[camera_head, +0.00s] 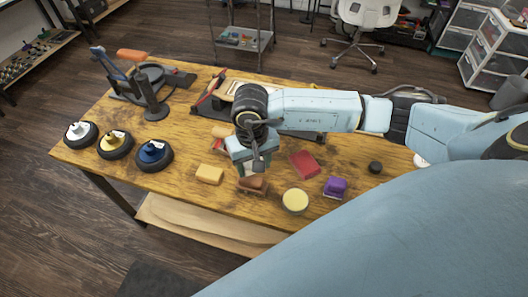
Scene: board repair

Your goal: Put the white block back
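My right arm reaches in from the right, and its gripper (251,168) points down over the middle of the wooden table (190,190). Its fingers are mostly hidden by the wrist and blend with the things below, so I cannot tell whether they are open or shut. A whitish patch shows at the fingers, but I cannot tell whether it is the white block or part of the gripper. I cannot make out a white block for certain elsewhere. A brown block (253,184) lies just below the gripper. My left gripper is not in view.
A yellow block (209,174), red block (304,164), purple block (335,187) and round cream tin (295,201) lie near the gripper. Black round pieces with white (79,132), yellow (115,142) and blue (153,153) tops stand at the left. A black stand (152,100) is behind them.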

